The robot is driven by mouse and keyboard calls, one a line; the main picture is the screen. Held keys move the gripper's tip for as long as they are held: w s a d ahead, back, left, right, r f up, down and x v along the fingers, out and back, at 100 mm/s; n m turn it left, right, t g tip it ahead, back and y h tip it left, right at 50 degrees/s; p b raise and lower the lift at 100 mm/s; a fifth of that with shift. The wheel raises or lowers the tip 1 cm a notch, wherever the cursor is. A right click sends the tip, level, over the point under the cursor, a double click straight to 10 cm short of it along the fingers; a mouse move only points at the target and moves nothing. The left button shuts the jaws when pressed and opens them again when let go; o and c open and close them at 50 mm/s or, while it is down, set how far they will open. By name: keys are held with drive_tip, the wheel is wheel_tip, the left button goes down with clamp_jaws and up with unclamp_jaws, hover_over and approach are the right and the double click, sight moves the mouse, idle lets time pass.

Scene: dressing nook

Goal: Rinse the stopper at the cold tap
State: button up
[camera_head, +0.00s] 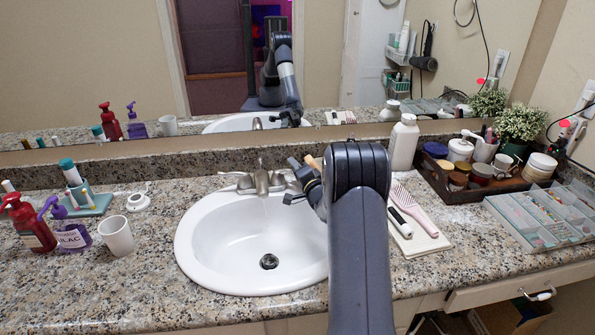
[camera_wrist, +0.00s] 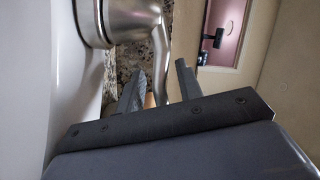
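The steel tap (camera_head: 262,182) stands at the back of the white basin (camera_head: 205,240), with a lever on each side. My gripper (camera_head: 291,181) is at the tap's right lever, with its fingers apart and pointing left. In the wrist view the lever (camera_wrist: 161,55) reaches down toward the gap between my open fingers (camera_wrist: 160,88); I cannot tell whether they touch it. A small white round piece with a knob (camera_head: 139,201), seemingly the stopper, lies on the counter left of the basin.
A white cup (camera_head: 116,236), a red pump bottle (camera_head: 28,225) and a purple pump bottle (camera_head: 73,236) stand at left. A tan rod end (camera_head: 313,162) shows behind my gripper. A white bottle (camera_head: 403,142), brush (camera_head: 415,208) and dark tray (camera_head: 455,191) are at right.

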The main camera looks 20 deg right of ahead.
drive_tip(key=s, duration=1)
drive_tip(key=shift+s, duration=0.4)
drive_tip(key=shift+d, duration=0.1)
drive_tip(key=w, duration=1)
drive_tip(key=shift+w, duration=0.25)
drive_tip(key=shift+w+r, duration=0.15)
drive_tip(key=shift+w, duration=0.15)
drive_tip(key=shift+n+y+p, duration=0.3)
drive_tip(key=shift+y+p, duration=0.1)
drive_tip(key=shift+p, duration=0.05)
drive_tip(key=shift+f+b, duration=0.2)
drive_tip(key=shift+b, duration=0.2)
